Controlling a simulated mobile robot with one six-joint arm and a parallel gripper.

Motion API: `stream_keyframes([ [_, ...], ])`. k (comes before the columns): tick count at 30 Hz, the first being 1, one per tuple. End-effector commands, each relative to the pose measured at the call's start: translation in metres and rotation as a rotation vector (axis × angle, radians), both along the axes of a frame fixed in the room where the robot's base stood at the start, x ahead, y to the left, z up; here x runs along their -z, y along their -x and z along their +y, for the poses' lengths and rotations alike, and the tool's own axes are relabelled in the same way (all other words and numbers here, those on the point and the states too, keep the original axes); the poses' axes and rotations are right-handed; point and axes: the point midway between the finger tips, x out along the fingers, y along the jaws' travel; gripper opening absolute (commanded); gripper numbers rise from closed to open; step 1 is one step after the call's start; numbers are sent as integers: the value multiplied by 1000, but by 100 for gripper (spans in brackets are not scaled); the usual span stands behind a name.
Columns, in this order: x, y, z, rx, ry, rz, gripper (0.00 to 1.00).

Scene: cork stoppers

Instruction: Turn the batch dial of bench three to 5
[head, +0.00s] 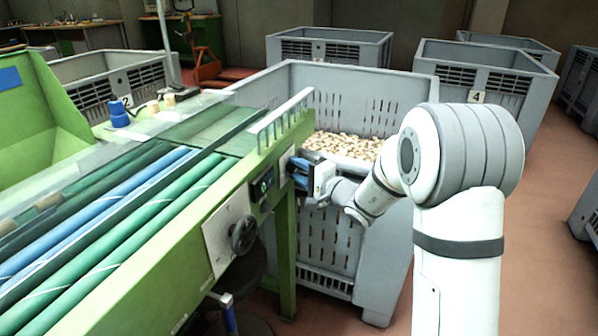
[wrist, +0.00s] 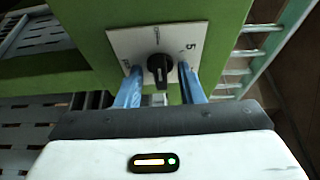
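The dial (wrist: 158,68) is a black knob on a white square plate (wrist: 118,42) on a green panel, seen in the wrist view. A "5" is printed on the plate up and right of the knob, with smaller marks above and to the left. I cannot read the pointer's direction surely. My gripper (wrist: 160,72) is open, its two blue fingers either side of the knob with gaps visible. In the head view my gripper (head: 297,172) reaches the end of the green bench (head: 150,265); the knob is hidden there by the fingers.
A black handwheel (head: 243,235) and a small box with a green display (head: 262,186) sit on the bench side near my gripper. A grey crate of corks (head: 340,235) stands close behind my wrist.

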Motion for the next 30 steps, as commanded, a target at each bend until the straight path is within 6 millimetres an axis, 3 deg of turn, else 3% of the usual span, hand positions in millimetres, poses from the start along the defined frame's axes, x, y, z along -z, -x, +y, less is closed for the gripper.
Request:
stream_keyframes([
  [7, 0, -1, 1, 1, 0, 0, 35],
  [18, 0, -1, 0, 1, 0, 0, 4],
  [30, -2, -1, -1, 2, -28, 78, 4],
])
